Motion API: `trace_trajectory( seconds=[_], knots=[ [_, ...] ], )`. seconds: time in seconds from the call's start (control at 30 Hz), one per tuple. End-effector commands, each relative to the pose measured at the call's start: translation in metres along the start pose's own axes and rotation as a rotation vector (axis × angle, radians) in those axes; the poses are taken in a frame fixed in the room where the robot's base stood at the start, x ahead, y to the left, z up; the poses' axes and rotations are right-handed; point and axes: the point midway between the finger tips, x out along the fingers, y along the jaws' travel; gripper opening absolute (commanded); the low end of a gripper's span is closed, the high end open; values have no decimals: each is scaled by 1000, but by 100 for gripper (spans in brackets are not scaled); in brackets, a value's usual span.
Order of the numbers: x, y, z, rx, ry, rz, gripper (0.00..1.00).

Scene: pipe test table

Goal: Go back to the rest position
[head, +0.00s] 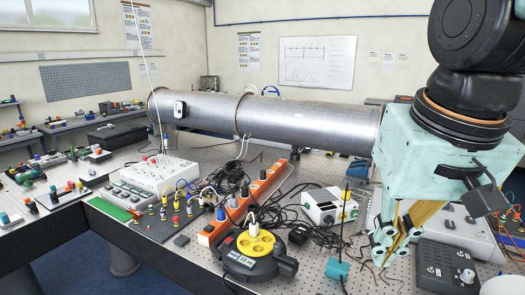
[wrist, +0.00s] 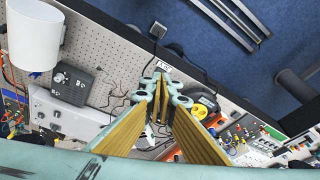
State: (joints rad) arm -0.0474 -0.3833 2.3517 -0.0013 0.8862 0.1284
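My gripper (head: 391,246) hangs from my arm at the right in the head view, pointing down and slightly left above the perforated table. Its pale green fingers carry yellow pads. In the wrist view my gripper (wrist: 160,88) is in the middle, with the two yellow pads facing each other across a gap that looks narrow toward the tips. The exact gap at the tips is hard to judge.
A large metal pipe (head: 300,118) runs behind my gripper. A small white-topped device (head: 330,206), black cable reel (head: 256,260) and orange power strip (head: 247,200) lie to its left. A dark grey box (head: 445,266) stands at right. A white cylinder (wrist: 34,34) shows in the wrist view.

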Motion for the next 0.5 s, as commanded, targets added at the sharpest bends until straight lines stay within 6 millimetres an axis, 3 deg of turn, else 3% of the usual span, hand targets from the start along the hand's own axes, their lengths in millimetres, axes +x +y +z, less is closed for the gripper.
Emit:
trace_trajectory(
  seconds=[0.5],
  knots=[
    [11,21,88,-65,47,8,0]
  ],
)
